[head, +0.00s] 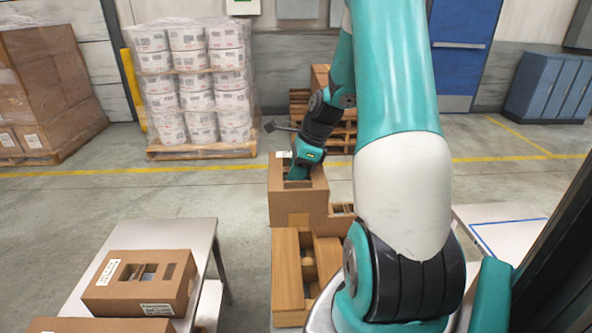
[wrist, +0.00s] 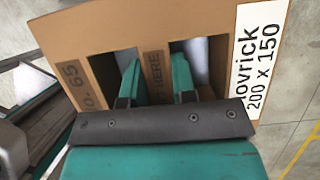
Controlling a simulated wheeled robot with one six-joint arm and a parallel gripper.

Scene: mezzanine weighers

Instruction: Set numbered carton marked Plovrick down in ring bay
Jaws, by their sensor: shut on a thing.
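The numbered carton (head: 298,207) is a brown box near the middle of the head view. In the head view my gripper (head: 298,173) reaches down into the carton's top. I cannot tell whether the carton hangs or rests. I cannot make out a ring bay.
A similar carton (head: 140,285) lies on a metal table (head: 190,240) at left. Open wooden-looking boxes (head: 286,270) stand just in front of the held carton. A pale surface with a blue outline (head: 510,222) is at right, partly behind my arm. Wrapped pallets (head: 195,85) stand behind.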

